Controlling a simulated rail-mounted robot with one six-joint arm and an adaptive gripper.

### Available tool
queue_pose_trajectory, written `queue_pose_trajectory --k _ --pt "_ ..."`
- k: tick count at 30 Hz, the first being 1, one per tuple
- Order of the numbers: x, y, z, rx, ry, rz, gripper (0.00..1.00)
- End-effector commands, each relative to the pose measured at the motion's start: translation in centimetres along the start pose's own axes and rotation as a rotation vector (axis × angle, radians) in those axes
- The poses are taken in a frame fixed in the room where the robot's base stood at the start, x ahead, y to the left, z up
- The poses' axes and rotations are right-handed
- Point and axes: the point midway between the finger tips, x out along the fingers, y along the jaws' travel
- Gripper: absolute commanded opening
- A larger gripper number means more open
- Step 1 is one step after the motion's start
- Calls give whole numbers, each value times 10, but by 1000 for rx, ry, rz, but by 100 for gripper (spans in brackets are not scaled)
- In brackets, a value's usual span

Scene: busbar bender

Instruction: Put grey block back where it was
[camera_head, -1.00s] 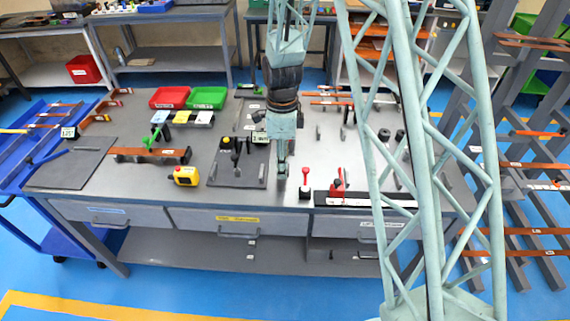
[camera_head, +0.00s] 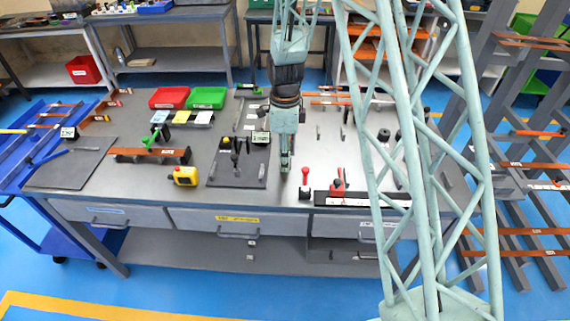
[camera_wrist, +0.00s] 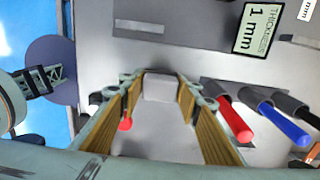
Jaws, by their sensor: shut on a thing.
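My gripper (camera_head: 286,168) is low over the middle of the workbench, just right of the dark mat. In the wrist view its two padded fingers (camera_wrist: 158,95) are closed on a small grey block (camera_wrist: 160,86) held between their tips. In the head view the block cannot be made out clearly at the fingertips. Whether it touches the bench top is not clear.
A yellow box (camera_head: 185,176) sits left.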

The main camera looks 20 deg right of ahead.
Motion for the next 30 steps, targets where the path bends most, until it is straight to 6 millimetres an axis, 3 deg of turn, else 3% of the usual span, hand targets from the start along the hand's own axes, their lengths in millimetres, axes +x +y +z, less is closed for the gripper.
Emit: queue_pose_trajectory --k 7,23,24,28,30 --pt "22 0 0 0 0 0 21" --pt "28 0 0 0 0 0 21" --pt "28 0 0 0 0 0 32" --pt "27 0 0 0 0 0 44" --pt "27 0 0 0 0 0 44"
